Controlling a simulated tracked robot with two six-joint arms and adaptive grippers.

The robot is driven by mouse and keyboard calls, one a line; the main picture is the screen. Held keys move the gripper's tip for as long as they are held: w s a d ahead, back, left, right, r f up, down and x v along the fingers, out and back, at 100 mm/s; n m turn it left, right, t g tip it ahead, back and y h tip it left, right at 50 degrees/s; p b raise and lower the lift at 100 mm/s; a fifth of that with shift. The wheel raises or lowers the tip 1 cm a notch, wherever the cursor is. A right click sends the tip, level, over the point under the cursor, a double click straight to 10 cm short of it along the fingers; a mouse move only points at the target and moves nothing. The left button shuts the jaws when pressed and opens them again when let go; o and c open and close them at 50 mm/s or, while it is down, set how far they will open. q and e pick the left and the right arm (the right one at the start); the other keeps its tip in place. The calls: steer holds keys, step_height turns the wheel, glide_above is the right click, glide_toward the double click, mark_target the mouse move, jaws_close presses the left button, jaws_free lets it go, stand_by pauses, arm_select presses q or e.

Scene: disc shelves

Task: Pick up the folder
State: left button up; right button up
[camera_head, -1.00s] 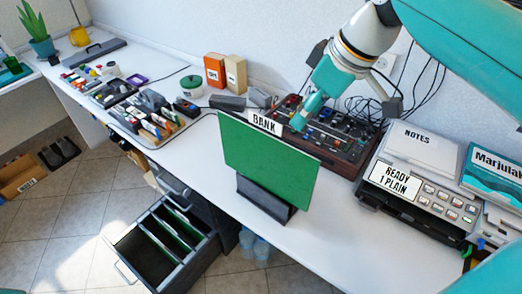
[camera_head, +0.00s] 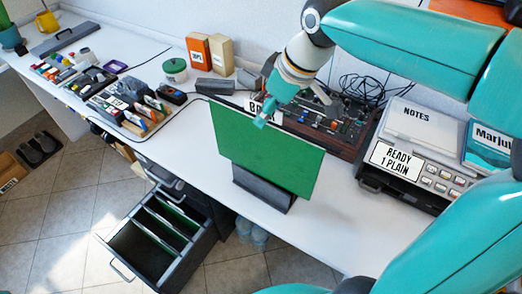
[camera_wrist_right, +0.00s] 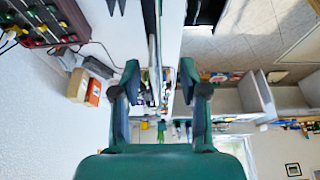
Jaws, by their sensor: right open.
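The green folder (camera_head: 262,155) stands upright in a dark holder (camera_head: 262,190) on the white desk. Its white label reading BANK, at the top edge, is partly covered by my right gripper (camera_head: 267,110). The right gripper is at the folder's top edge in the head view. In the right wrist view the right gripper (camera_wrist_right: 160,72) is open, fingers apart, with a thin upright edge, seemingly the folder, running into the gap between them. Whether a finger touches it I cannot tell. My left gripper is not in view.
A control panel (camera_head: 330,130) with cables stands behind the folder. A machine (camera_head: 425,165) labelled READY 1 PLAIN is to the right. An open drawer (camera_head: 150,250) with green dividers is below the desk. Orange and beige boxes (camera_head: 210,55) stand at the wall.

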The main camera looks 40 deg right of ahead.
glide_above(262, 145)
steer(key=w, duration=0.1)
steer(key=shift+f, duration=2.7)
steer(key=shift+w+d+p, duration=0.1)
steer(key=shift+w+p, duration=0.1)
steer(key=shift+p, duration=0.1)
jaws_close()
